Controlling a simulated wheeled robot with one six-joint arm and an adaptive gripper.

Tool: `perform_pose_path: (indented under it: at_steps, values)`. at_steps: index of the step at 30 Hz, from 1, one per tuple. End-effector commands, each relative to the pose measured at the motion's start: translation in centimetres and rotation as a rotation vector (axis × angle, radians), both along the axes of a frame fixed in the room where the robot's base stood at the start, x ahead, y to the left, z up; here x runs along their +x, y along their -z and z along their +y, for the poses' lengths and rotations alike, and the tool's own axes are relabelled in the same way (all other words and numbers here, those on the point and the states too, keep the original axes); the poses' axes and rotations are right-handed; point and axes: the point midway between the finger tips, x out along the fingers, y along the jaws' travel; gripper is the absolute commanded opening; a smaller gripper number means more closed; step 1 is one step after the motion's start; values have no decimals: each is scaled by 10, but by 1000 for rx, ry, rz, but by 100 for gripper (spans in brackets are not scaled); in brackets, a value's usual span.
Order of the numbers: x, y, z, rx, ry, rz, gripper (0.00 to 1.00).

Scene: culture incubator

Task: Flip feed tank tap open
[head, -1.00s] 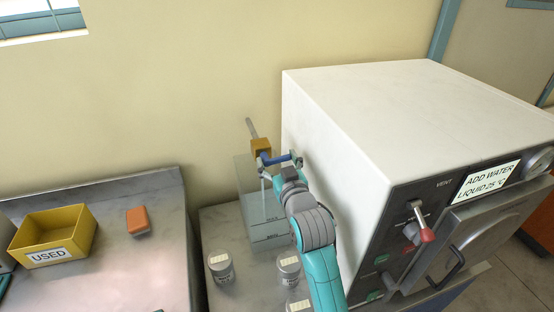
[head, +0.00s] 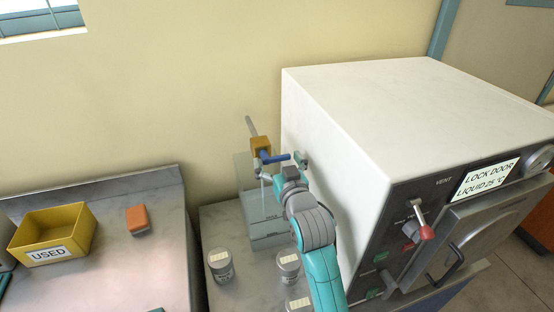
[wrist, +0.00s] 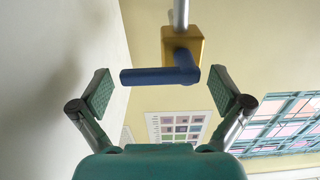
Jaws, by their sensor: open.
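The feed tank (head: 262,232) is a clear box with marked lines, standing on the bench left of the white incubator. Above it is the tap, an orange-yellow block (head: 261,146) with a blue lever (head: 276,158) pointing right towards the incubator wall. My gripper (head: 282,167) is open at the lever. In the wrist view the tap block (wrist: 182,45) is on a grey pipe, and the blue lever (wrist: 155,77) lies crosswise between my two spread fingertips (wrist: 162,92). Its free end is close to the left pad. I cannot tell whether they touch.
Several lidded jars (head: 220,265) stand before the tank. A yellow "USED" bin (head: 75,253) is at left.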

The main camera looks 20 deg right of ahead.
Motion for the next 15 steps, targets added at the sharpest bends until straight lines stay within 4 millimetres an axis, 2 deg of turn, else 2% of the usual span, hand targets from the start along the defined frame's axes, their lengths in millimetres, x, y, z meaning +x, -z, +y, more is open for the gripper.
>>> perform_pose_path:
  at_steps: [5,15]
  values:
    - [-23,1,0,0,0,1,100]
    - [-89,1,0,0,0,1,100]
